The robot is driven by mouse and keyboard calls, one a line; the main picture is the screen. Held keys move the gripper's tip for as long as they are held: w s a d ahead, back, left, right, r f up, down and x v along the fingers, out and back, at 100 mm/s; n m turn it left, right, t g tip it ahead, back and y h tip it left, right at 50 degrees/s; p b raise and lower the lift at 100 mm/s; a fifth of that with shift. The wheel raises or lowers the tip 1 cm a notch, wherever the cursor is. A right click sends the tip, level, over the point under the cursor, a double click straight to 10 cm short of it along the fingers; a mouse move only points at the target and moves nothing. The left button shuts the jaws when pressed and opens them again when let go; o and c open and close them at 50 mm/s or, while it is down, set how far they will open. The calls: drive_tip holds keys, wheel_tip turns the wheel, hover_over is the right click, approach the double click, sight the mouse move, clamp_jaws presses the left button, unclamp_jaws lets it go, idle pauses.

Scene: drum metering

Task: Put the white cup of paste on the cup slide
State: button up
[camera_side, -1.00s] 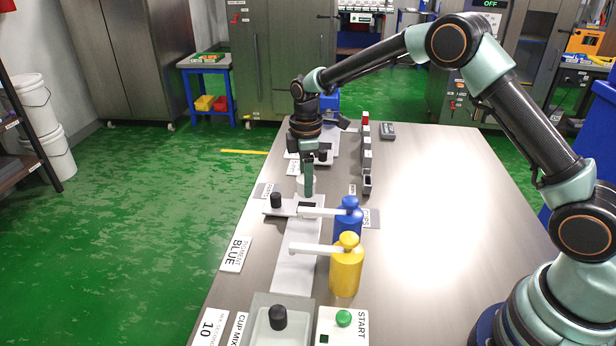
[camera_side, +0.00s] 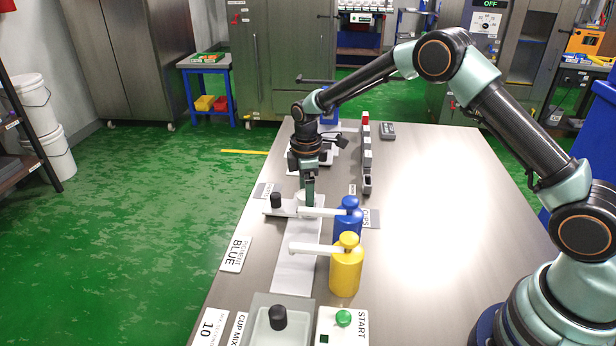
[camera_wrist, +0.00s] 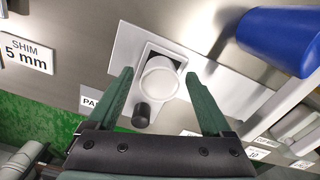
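The white cup (camera_wrist: 160,82) stands at the dark square opening of the white cup slide (camera_wrist: 126,46). It looks upright; whether it is fully seated I cannot tell. In the side view the cup (camera_side: 300,198) is partly hidden by my gripper (camera_side: 309,190), beside the slide's black knob (camera_side: 277,200). In the wrist view my gripper (camera_wrist: 160,74) is open, with one green finger on each side of the cup and a visible gap to it. The cup slide (camera_side: 287,211) lies under the gripper in the side view.
A blue bottle (camera_side: 348,218) and a yellow bottle (camera_side: 346,270) with white spouts stand close to the right of the slide. A grey rail-like block (camera_side: 366,160) stands behind them. The table's right half (camera_side: 440,220) is clear.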

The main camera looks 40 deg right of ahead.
drive_tip(key=s+d+r+m+t, duration=0.1)
drive_tip(key=s+r+m, duration=0.15)
drive_tip(key=r, duration=0.75)
drive_tip(key=s+d+r+m+t, duration=0.1)
drive_tip(key=s+r, duration=0.2)
drive_tip(key=r, duration=0.7)
drive_tip(key=s+d+r+m+t, duration=0.1)
drive_tip(key=s+m, duration=0.3)
drive_tip(key=s, duration=0.4)
drive_tip(key=s+d+r+m+t, duration=0.1)
drive_tip(key=s+d+m+t, duration=0.1)
drive_tip(key=s+m, duration=0.3)
drive_tip(key=s, duration=0.4)
drive_tip(key=shift+s+r+t, duration=0.15)
drive_tip(key=shift+s+t, duration=0.15)
